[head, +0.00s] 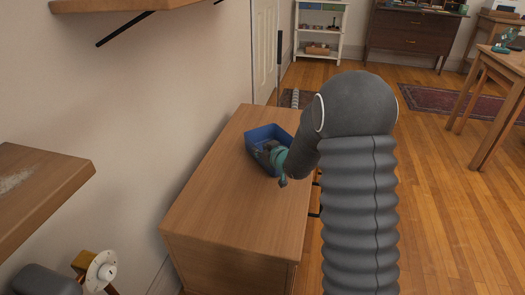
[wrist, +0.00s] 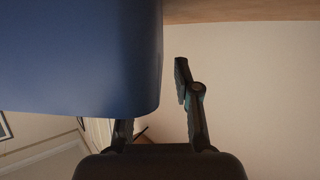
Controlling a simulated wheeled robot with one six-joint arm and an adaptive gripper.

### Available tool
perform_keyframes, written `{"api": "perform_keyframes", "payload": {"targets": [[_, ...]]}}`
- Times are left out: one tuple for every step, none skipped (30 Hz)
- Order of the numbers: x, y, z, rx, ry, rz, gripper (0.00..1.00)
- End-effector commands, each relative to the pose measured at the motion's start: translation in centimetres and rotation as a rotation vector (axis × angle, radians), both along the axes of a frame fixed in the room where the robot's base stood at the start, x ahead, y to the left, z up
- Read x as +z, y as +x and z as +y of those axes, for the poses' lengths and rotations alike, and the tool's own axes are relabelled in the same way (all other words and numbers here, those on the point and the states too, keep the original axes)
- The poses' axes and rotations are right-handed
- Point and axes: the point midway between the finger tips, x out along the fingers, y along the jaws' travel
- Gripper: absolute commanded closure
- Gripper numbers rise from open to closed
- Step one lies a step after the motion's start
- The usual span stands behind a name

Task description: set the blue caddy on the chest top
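The blue caddy (head: 262,134) is an open box at the far right part of the wooden chest top (head: 225,190). It looks upright and seems to rest on the top, though its base is not clearly seen. My gripper (head: 272,154) is at the caddy's near right side, reaching over its rim. In the wrist view, the caddy (wrist: 75,55) fills the upper left and hides most of one finger. The other finger (wrist: 190,95) is in plain sight, with a gap between it and the caddy wall. The fingers look spread.
A wooden shelf (head: 40,195) juts from the wall at left, and another shelf (head: 120,5) is above. The near part of the chest top is bare. A white shelf unit (head: 320,30), a dark cabinet (head: 412,40) and a table (head: 498,75) stand farther off.

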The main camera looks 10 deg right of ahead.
Motion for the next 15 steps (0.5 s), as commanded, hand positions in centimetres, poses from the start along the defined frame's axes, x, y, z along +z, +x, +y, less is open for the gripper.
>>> {"api": "perform_keyframes", "payload": {"targets": [[0.4, -0.8, -0.3, -0.001, 0.000, 0.000, 0.69], [0.7, -1.3, -0.5, 0.000, -0.001, -0.001, 0.69], [0.9, -2.1, -0.7, -0.001, 0.000, 0.000, 0.69], [1.3, -2.6, -1.0, -0.001, -0.001, -0.002, 0.69], [1.5, -3.1, -1.2, -0.002, -0.001, 0.000, 0.69], [1.8, -3.9, -1.5, -0.002, 0.000, -0.002, 0.69], [2.0, -4.4, -1.6, -0.001, 0.000, -0.001, 0.69], [2.3, -4.9, -1.8, -0.002, 0.000, -0.002, 0.69], [2.5, -5.6, -2.1, -0.002, 0.001, -0.001, 0.69], [2.7, -6.0, -2.3, -0.002, 0.001, -0.001, 0.69], [2.9, -6.5, -2.4, -0.002, 0.000, -0.001, 0.69], [3.1, -7.0, -2.6, -0.002, -0.001, 0.000, 0.69], [3.3, -7.4, -2.7, -0.002, 0.000, -0.001, 0.69], [3.5, -7.7, -2.9, -0.002, 0.000, -0.001, 0.69], [3.6, -8.1, -3.0, -0.001, 0.000, 0.000, 0.69]]}}
